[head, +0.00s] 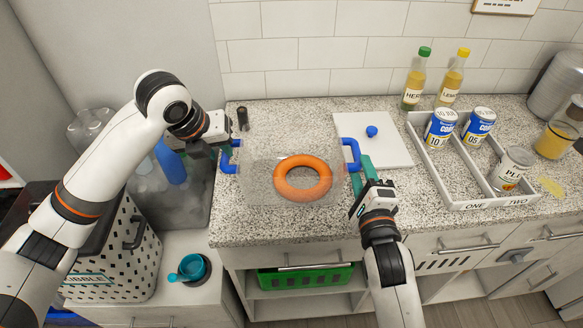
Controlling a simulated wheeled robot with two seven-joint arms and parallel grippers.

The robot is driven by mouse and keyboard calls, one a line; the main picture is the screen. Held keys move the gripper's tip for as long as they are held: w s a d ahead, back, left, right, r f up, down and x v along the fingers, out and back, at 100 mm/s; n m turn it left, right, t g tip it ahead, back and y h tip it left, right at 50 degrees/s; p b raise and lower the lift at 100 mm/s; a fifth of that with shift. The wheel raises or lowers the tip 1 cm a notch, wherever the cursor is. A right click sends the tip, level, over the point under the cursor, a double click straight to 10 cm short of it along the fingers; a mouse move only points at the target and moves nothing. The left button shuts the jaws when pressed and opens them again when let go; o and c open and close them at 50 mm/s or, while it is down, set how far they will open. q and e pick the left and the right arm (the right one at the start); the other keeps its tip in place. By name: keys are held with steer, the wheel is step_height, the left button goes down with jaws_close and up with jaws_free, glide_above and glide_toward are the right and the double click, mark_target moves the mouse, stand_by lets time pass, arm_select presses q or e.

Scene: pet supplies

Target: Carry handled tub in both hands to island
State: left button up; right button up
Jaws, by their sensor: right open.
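The handled tub (258,180) is clear, with a blue handle on its left (229,157) and one on its right (352,155). It sits on the speckled counter with an orange ring (302,178) in it. My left gripper (219,154) is at the left handle; its fingers are small and partly hidden, so I cannot tell whether they are closed on it. My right gripper (361,187) is open, with teal fingers just right of and below the right handle. I cannot make out an island in this view.
A white board (390,150) with a blue ball (372,131) lies behind my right gripper. A divided tray (430,165) of cans stands to the right, with two bottles (414,80) behind it. A dark cylinder (243,119) stands behind the tub. The tiled wall closes the back.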

mark_target(224, 155)
arm_select(q)
steer(key=x, duration=0.6)
steer(key=shift+w+d+f, duration=0.1)
steer(key=shift+w+f, duration=0.05)
steer(key=shift+f, duration=0.15)
arm_select(e)
steer(key=w, duration=0.6)
steer(key=shift+w+a, duration=0.1)
steer(key=shift+w, duration=0.2)
arm_select(q)
steer(key=shift+c, duration=0.6)
arm_select(e)
steer(key=shift+c, duration=0.5)
arm_select(q)
jaws_close()
arm_select(e)
steer(key=c, duration=0.6)
jaws_close()
arm_select(q)
steer(key=shift+r, duration=0.1)
